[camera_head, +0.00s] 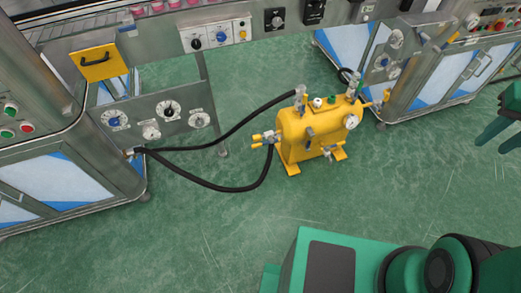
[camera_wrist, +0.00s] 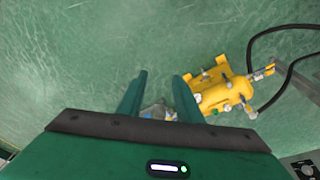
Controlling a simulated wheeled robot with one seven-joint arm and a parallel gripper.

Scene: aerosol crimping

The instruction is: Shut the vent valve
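A yellow tank (camera_head: 305,132) stands on the floor on short feet, with fittings, a round white gauge (camera_head: 351,121) and a green knob (camera_head: 332,99) on it. Small valves sit on its top, front and left end; I cannot tell which is the vent valve or how its handle is set. My gripper (camera_head: 491,146) is at the right edge, apart from the tank. In the wrist view my gripper (camera_wrist: 158,98) has its two green fingers spread with nothing held. The tank (camera_wrist: 222,92) shows beyond the right finger, partly hidden by it.
Black hoses (camera_head: 215,188) run from the tank to a steel cabinet (camera_head: 70,170) at the left. Another steel cabinet (camera_head: 425,85) stands close to the tank's right. A panel with gauges (camera_head: 168,108) is behind the hoses. The green floor in front is clear.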

